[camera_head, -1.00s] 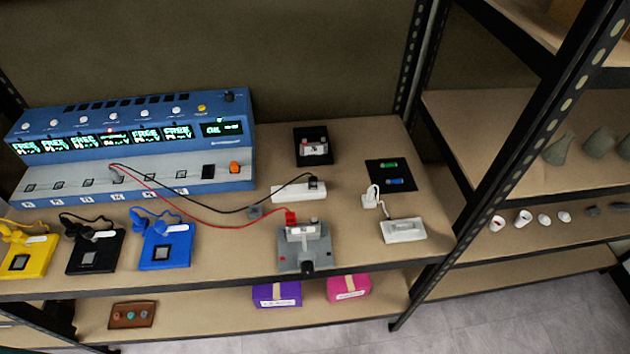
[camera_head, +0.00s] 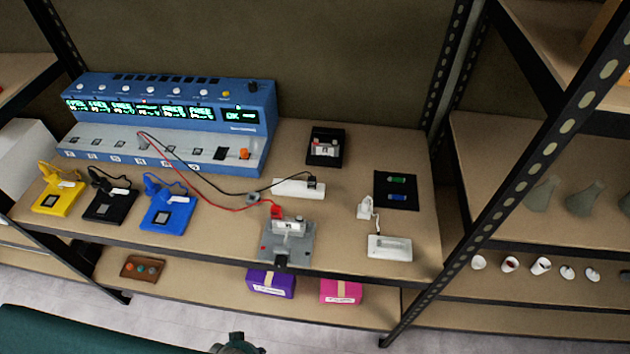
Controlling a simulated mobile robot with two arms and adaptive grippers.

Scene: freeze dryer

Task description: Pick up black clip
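A black clip-like piece with a black lead lies on the black pad (camera_head: 103,212) at the left front of the workbench shelf, between the yellow and blue pads; its outline is too small to make out fully. Another dark clip-like end (camera_head: 312,181) of a black wire sits at the white block (camera_head: 290,188). I cannot tell from the frame which is the black clip. No gripper fingers show. A dark piece with teal at the bottom edge may be part of my arm.
The blue instrument (camera_head: 172,120) stands at the back left. A yellow pad (camera_head: 45,208), a blue pad (camera_head: 160,222) and a grey fixture (camera_head: 302,248) line the front. A red wire crosses the shelf. A black shelf post (camera_head: 455,235) stands at right.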

